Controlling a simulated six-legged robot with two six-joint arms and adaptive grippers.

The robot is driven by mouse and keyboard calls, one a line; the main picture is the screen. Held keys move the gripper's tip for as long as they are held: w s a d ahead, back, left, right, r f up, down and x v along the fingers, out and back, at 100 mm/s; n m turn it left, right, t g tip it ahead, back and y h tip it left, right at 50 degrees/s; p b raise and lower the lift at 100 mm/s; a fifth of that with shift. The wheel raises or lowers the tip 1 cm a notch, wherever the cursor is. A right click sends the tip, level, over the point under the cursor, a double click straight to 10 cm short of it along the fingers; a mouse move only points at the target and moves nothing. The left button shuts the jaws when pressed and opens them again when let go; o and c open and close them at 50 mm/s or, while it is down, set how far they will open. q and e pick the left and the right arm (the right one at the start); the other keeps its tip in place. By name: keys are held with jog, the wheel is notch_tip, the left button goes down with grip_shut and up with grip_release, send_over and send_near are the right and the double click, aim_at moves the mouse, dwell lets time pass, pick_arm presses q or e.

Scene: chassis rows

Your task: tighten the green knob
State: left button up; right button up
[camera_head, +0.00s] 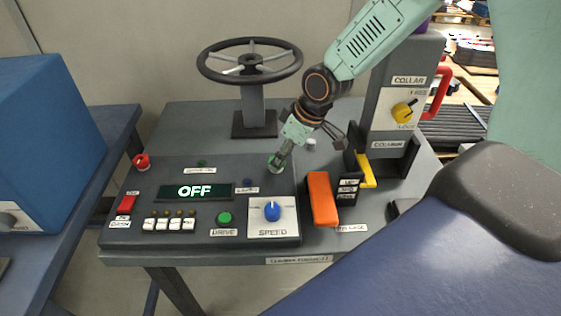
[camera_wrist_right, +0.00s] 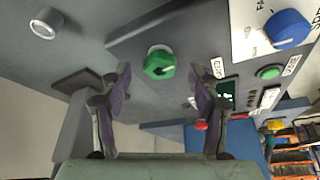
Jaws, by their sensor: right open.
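The green knob (camera_wrist_right: 159,64) shows in the right wrist view, mounted on the dark panel and just beyond the gap between my fingertips. My right gripper (camera_wrist_right: 160,78) is open, with one finger on each side of that gap and nothing held. In the head view my right gripper (camera_head: 281,158) reaches down from the upper right to the back of the panel. There it covers most of the green knob (camera_head: 272,163). I cannot tell whether the fingers touch the knob. My left gripper is not in view.
The blue speed knob (camera_head: 272,211), green drive button (camera_head: 225,217) and OFF display (camera_head: 195,192) are on the console. An orange lever (camera_head: 322,198) and the collar column (camera_head: 398,105) stand right of the gripper. A handwheel (camera_head: 250,60) rises behind.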

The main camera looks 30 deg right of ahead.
jog(key=shift+b+x, duration=0.7)
jog(key=shift+x, duration=0.4)
jog(key=c, duration=1.2)
jog(key=p, duration=0.4)
jog(key=shift+r+m, duration=0.25)
jog(key=shift+m, duration=0.05)
jog(key=shift+f+p, duration=0.1)
jog(key=shift+p, duration=1.15)
jog(key=shift+w+f+m, duration=0.1)
jog(key=shift+m, duration=0.2)
jog(key=o, duration=1.2)
